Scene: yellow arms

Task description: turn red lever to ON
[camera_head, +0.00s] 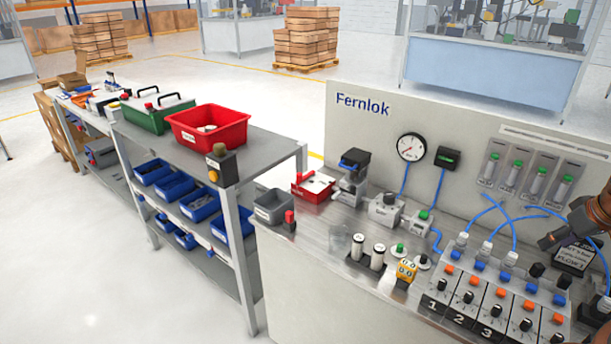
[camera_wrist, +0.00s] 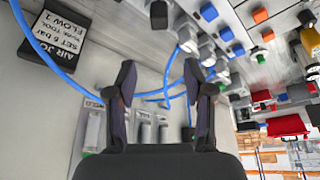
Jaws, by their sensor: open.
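I cannot make out for certain a red lever or an ON mark in either view. A red piece with a raised red part (camera_head: 304,178) sits on the bench left of the gauge, with a white surface beside it. A smaller red-topped black piece (camera_head: 290,219) stands at the bench's left front. My gripper (camera_wrist: 160,78) is open and empty in the wrist view, its two dark fingers apart.
The Fernlok back panel (camera_head: 450,125) carries a round gauge (camera_head: 411,147) and several clear tubes. Blue hoses (camera_head: 487,214) arch above the valve block, and one (camera_wrist: 45,50) crosses the wrist view near my fingers. A black AIR sign (camera_wrist: 56,38) is close by.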

